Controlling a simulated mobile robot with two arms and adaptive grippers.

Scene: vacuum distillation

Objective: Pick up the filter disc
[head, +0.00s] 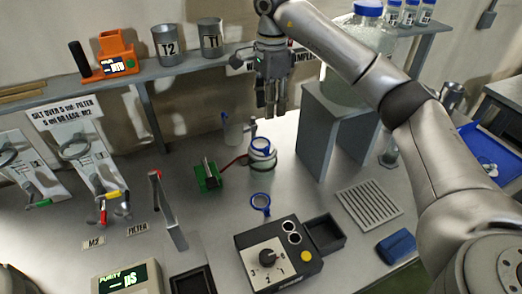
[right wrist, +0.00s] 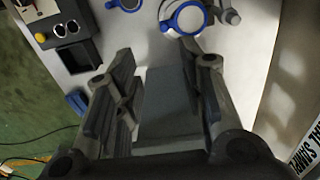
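A small blue-rimmed disc (head: 260,203), which looks like the filter disc, lies on the bench in front of the flask and beside the black control box. It also shows at the top edge of the right wrist view (right wrist: 125,4). A second blue ring (head: 261,145) sits on top of the glass flask (head: 262,161), and shows larger in the wrist view (right wrist: 187,17). My right gripper (head: 270,112) hangs above and behind the flask, fingers down. Its fingers (right wrist: 163,85) are apart with nothing between them. My left gripper is not in view.
A black control box (head: 279,252) with a knob stands at the front. A grey stand (head: 345,118) bears a large glass vessel at the right. A green clamp (head: 208,176) is left of the flask. A slotted grey plate (head: 369,209) lies right.

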